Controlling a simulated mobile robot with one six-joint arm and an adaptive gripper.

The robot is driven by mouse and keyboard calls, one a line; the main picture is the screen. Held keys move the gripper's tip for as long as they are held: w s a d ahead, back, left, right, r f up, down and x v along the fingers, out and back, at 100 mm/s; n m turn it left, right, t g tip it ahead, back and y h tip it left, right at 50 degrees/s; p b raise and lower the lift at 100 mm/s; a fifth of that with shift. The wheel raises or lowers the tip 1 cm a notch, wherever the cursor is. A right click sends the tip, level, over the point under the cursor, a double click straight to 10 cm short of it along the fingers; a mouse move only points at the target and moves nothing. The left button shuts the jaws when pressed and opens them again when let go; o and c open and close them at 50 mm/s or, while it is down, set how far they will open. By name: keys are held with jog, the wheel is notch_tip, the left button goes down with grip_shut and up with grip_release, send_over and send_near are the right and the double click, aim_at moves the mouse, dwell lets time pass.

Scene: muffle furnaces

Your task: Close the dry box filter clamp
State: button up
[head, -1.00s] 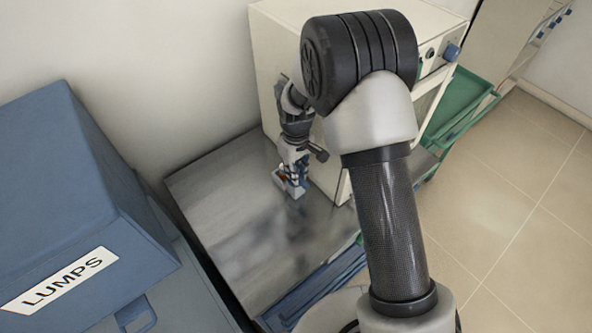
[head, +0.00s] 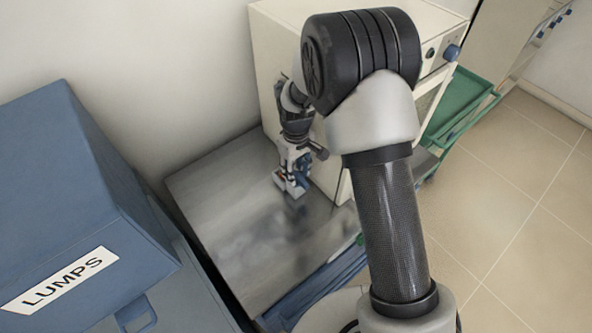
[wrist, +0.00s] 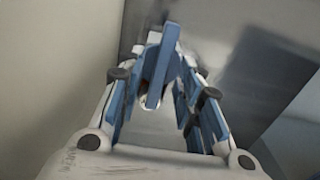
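My gripper (head: 292,182) points down close to the steel bench top, beside the side wall of the cream cabinet, in the head view. In the wrist view, its two blue-padded fingers (wrist: 168,65) lean towards each other. A blue bar (wrist: 160,68) stands between the fingertips and covers part of them. It may be the clamp's handle, but I cannot tell. A small pale part shows below the bar. Whether the fingers touch the bar is unclear. The filter clamp itself cannot be made out in the head view; the gripper and arm hide that spot.
The cream cabinet (head: 264,75) stands right behind my gripper. The steel bench top (head: 225,215) is clear in front and to the left. A blue box labelled LUMPS (head: 75,190) stands at the left. A green tray (head: 462,105) lies beyond my arm at the right.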

notch_tip(320, 180, up, 12)
jog(key=shift+f, duration=0.25)
dwell(0.6)
notch_tip(320, 180, up, 8)
jog(key=m+t, duration=0.1)
send_over(297, 174)
jog(key=s+d, duration=0.2)
jog(key=s, duration=0.2)
jog(key=s+d+r+m+t, duration=0.1)
jog(key=s+d+r+m, duration=0.1)
jog(key=s+d+r, duration=0.4)
jog(key=s+r+m+t, duration=0.1)
jog(key=s+m, duration=0.1)
jog(key=s, duration=0.6)
jog(key=s+d+r+m+t, duration=0.1)
jog(key=s+m, duration=0.1)
jog(key=s, duration=0.7)
jog(key=shift+s+d+r+t, duration=0.15)
jog(key=shift+s+r+t, duration=0.15)
